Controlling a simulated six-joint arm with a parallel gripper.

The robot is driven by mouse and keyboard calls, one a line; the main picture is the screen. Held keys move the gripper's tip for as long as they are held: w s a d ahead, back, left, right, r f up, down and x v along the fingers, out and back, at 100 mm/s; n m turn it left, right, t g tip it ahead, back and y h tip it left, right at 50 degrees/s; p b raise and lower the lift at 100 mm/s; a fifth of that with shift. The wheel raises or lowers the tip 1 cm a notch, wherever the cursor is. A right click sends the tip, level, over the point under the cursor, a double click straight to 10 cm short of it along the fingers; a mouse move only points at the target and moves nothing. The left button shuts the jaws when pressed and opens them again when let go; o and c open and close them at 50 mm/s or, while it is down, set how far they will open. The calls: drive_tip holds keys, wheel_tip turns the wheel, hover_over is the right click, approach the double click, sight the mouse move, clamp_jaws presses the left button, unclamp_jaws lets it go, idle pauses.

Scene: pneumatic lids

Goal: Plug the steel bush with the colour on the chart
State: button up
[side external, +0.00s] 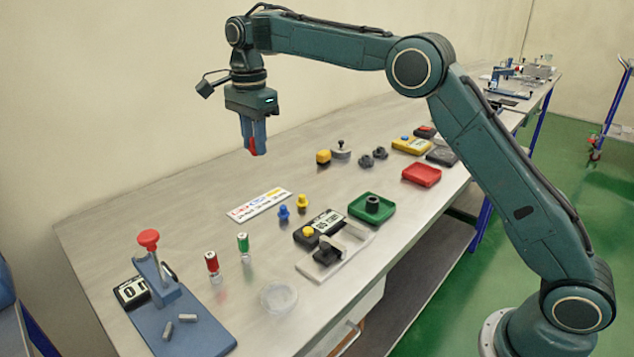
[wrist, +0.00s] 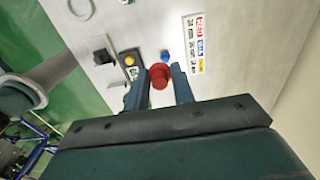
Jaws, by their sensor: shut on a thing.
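My gripper (side external: 254,146) is shut on a red plug (wrist: 158,76) and holds it high above the table. The red also shows between the fingers in the side view. The chart (side external: 260,205) lies flat on the table with red, blue and yellow labels; its small print is too small to read surely. It also shows in the wrist view (wrist: 194,43). A blue plug (side external: 284,213) and a yellow plug (side external: 302,203) stand beside the chart.
A blue press (side external: 155,280) with a red knob is at near left.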

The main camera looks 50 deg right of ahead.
idle(0.5)
drive_tip(key=shift+d+f, duration=0.15)
drive_tip(key=shift+d, duration=0.35)
drive_tip(key=s+d+f+m, duration=0.2)
drive_tip(key=s+d+f, duration=0.1)
drive_tip(key=d, duration=0.4)
drive_tip(key=s+d+f+m, duration=0.2)
drive_tip(key=s+d+f, duration=0.1)
drive_tip(key=s+d, duration=0.3)
drive_tip(key=s+d+f+m, duration=0.2)
drive_tip(key=s+d, duration=0.3)
drive_tip(key=d, duration=0.4)
drive_tip(key=shift+s+d+f, duration=0.25)
drive_tip(key=shift+f, duration=0.65)
drive_tip(key=shift+f, duration=0.3)
drive_tip(key=shift+f, duration=2.45)
drive_tip(key=shift+f, duration=0.55)
